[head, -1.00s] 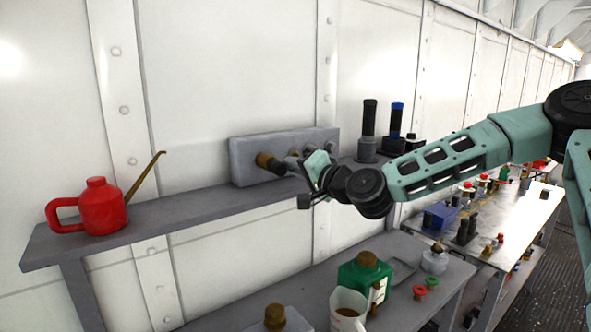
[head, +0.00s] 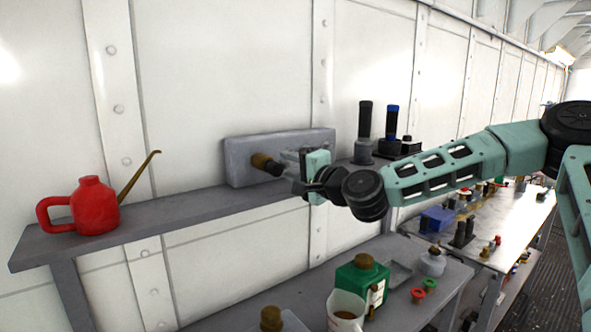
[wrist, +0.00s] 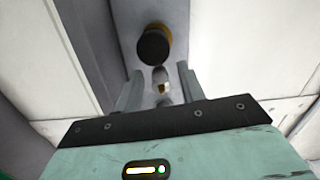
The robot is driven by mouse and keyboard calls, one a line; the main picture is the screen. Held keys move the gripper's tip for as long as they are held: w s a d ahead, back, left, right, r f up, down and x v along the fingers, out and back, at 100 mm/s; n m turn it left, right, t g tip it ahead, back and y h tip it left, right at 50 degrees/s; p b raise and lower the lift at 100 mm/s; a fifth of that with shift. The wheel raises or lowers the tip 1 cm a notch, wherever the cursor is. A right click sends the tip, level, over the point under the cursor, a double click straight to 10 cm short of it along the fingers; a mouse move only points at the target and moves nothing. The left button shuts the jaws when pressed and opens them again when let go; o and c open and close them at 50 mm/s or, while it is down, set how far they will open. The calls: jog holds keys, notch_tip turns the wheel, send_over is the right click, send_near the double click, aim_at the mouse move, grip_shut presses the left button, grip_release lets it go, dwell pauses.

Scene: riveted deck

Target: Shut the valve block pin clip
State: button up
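The valve block (head: 232,157) is a grey slab standing on the wall shelf, and it also shows in the wrist view (wrist: 128,25). A black knob with a brass collar (head: 268,163) sticks out of its left part. In the wrist view this knob (wrist: 153,46) lies just beyond the fingertips. My gripper (head: 284,164) is in front of the block. In the wrist view my gripper (wrist: 159,76) is open, its two fingers apart. A small pale piece with a dark and brassy end (wrist: 160,80) shows between them. I cannot tell whether it is the pin clip, or whether the fingers touch it.
A red oil can (head: 95,207) stands on the shelf (head: 185,208) at the left. Black-handled fittings (head: 364,130) stand right of the block. A lower bench (head: 440,295) holds a green canister (head: 350,278) and a mug (head: 347,305). The shelf between can and block is clear.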

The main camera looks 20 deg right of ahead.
jog(key=r+b+v, duration=0.1)
jog(key=b+v, duration=0.8)
jog(key=v, duration=0.8)
jog(key=shift+s+f, duration=0.15)
jog(key=shift+f, duration=0.25)
jog(key=shift+d, duration=0.1)
